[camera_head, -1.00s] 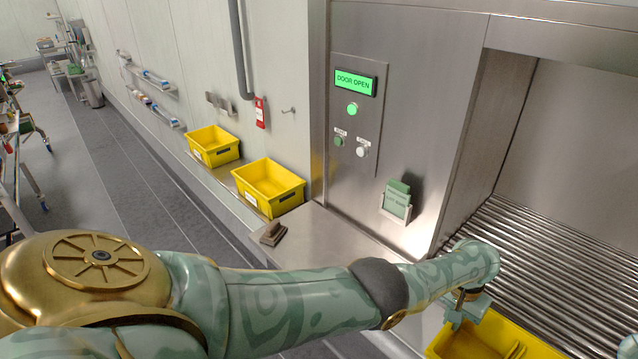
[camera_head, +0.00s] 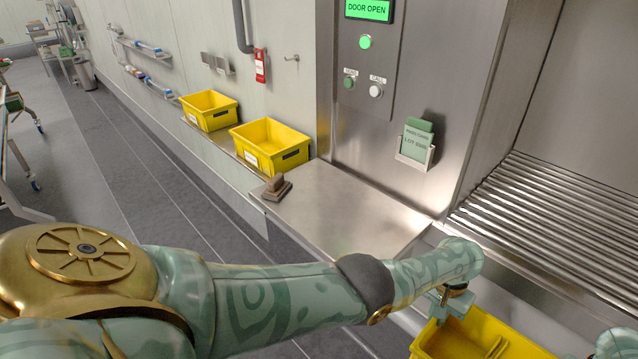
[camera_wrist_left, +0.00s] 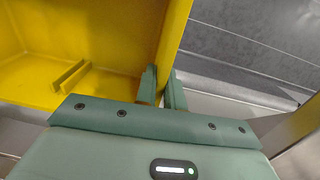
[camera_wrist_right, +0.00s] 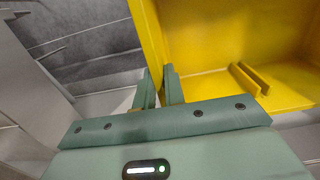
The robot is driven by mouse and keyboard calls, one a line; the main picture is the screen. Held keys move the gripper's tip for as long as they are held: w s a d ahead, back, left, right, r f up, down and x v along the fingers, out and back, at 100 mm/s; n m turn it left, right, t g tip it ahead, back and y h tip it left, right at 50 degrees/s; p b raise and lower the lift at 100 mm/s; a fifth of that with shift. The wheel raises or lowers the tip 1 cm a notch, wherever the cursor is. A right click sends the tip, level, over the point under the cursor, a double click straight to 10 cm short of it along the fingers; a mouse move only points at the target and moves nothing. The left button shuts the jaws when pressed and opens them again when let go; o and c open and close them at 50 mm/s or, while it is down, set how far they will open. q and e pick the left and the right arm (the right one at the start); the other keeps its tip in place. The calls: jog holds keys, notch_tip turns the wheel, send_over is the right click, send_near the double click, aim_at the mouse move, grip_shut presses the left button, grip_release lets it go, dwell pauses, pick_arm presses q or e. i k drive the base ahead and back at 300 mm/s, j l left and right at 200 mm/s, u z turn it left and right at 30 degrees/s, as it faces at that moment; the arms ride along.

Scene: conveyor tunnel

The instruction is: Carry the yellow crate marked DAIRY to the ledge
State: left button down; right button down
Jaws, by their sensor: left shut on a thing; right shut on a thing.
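A yellow open crate (camera_head: 505,334) is held at the bottom right of the head view, partly cut off by the frame; no DAIRY marking is readable on it. My left gripper (camera_head: 444,298) is shut on its left rim, and the left wrist view shows the fingers (camera_wrist_left: 162,90) on both sides of the wall. My right gripper (camera_wrist_right: 158,90) is shut on the opposite rim in the right wrist view. The crate looks empty except for a small raised rib inside. The bare steel ledge (camera_head: 345,210) lies beyond my left forearm, apart from the crate.
A brown block-like object (camera_head: 275,188) sits at the ledge's left corner. Two yellow crates, a nearer one (camera_head: 270,146) and a farther one (camera_head: 208,110), stand along the wall. The roller conveyor (camera_head: 560,215) is at right in the open tunnel. The ledge's middle is clear.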

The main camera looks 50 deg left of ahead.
aim_at(352, 225)
jog(key=k+j+u, duration=0.1)
jog(key=j, duration=0.2)
jog(key=k+j+u, duration=0.1)
jog(key=j, duration=0.25)
jog(key=k+j+u, duration=0.15)
jog(key=j, duration=0.2)
jog(key=k+j+u, duration=0.1)
jog(key=j, duration=0.25)
jog(key=k, duration=0.05)
